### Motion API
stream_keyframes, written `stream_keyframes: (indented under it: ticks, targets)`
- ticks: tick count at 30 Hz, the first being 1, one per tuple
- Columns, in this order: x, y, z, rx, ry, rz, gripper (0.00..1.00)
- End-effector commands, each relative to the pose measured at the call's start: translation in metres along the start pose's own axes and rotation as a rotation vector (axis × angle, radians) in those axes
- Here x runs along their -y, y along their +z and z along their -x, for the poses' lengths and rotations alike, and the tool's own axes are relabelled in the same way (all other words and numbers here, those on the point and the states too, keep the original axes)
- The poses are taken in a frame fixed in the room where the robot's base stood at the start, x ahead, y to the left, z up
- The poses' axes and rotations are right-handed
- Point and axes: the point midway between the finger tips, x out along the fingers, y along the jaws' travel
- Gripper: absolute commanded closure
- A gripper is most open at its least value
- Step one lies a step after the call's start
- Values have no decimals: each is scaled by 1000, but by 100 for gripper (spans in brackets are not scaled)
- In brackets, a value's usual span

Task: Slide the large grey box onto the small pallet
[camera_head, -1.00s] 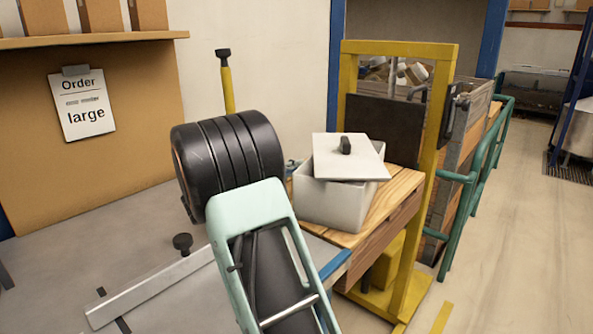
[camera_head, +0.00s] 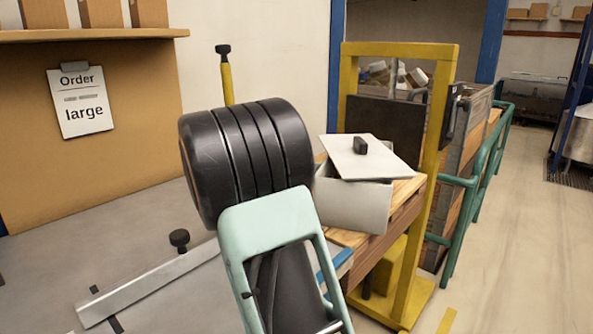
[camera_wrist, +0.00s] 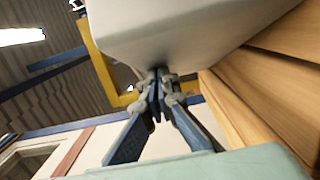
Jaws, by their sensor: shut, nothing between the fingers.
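The large grey box (camera_head: 352,205) is pale grey, with a white lid (camera_head: 380,150) lying askew on top and a dark knob on the lid. It rests on a wooden slatted platform (camera_head: 408,188), which looks like the small pallet, near its front edge. In the wrist view the box's pale side (camera_wrist: 185,35) fills the top, and wooden boards (camera_wrist: 265,95) show on the right. My gripper (camera_wrist: 157,88) is shut and empty, with its fingertips at the box's lower edge. I cannot tell if they touch it. My arm hides the gripper in the head view.
A yellow frame (camera_head: 440,110) with a dark panel stands just behind and right of the platform. A green railing (camera_head: 470,190) runs beyond it. A metal bar (camera_head: 150,285) lies on the grey table at left. An order sheet (camera_head: 82,105) reads "large".

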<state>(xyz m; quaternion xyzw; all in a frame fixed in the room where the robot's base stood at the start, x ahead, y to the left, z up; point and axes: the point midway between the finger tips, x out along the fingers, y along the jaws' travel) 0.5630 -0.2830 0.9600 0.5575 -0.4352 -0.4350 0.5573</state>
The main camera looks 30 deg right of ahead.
Motion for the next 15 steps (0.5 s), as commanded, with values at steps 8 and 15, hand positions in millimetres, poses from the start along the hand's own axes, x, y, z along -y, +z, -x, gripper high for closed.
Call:
stream_keyframes:
  ticks: [8, 15]
  targets:
    - [0, 1, -1, 3, 0, 1, 100]
    - [2, -8, 3, 2, 1, 0, 100]
